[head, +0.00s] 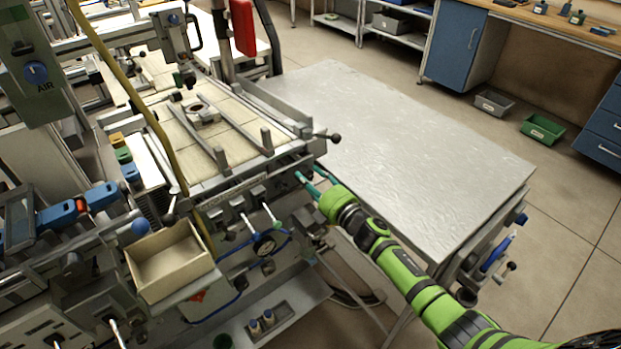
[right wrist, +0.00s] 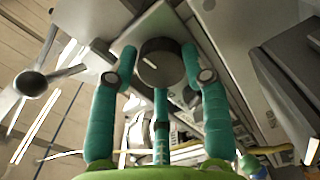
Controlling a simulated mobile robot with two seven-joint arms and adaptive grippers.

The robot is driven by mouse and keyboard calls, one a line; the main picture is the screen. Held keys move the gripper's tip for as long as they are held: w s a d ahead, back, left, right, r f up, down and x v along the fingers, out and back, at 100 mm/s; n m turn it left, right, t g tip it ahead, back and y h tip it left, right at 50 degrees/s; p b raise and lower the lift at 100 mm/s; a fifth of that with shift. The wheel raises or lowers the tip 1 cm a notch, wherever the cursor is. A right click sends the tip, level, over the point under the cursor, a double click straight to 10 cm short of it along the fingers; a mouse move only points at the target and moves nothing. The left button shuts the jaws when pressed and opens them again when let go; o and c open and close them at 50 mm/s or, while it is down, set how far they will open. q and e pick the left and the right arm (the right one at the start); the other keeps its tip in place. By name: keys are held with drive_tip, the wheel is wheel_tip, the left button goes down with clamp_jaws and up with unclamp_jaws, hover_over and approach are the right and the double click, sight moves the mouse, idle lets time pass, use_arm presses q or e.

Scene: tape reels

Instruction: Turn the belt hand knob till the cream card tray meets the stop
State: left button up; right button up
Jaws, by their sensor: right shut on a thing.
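My right gripper (head: 309,184), on a green arm with teal fingers, is at the front right corner of the belt machine. In the right wrist view its fingers (right wrist: 160,75) are shut around a dark round knob (right wrist: 160,62) with a pale line mark on its face. The knob is hidden by the fingers in the head view. My left gripper is not in view.
A bare grey metal table (head: 420,150) stands right of the machine. An open cream box (head: 170,262) sits at the machine's front left. A ball-ended lever (head: 328,137) sticks out near my right gripper. Grey (head: 493,103) and green (head: 542,129) bins lie on the floor.

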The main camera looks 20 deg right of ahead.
drive_tip(key=shift+w+d+r+m, duration=0.1)
drive_tip(key=shift+d+m, duration=0.1)
drive_tip(key=shift+m, duration=0.45)
drive_tip(key=shift+w+d+r+m, duration=0.1)
drive_tip(key=shift+d+m, duration=0.05)
drive_tip(key=shift+m, duration=0.5)
drive_tip(key=shift+s+f, duration=0.1)
drive_tip(key=o, duration=1.1)
drive_tip(key=shift+f, duration=0.2)
drive_tip(key=shift+a, duration=0.1)
drive_tip(key=shift+s, duration=0.3)
drive_tip(key=v, duration=1.1)
drive_tip(key=shift+s+d, duration=0.2)
drive_tip(key=shift+d, duration=0.05)
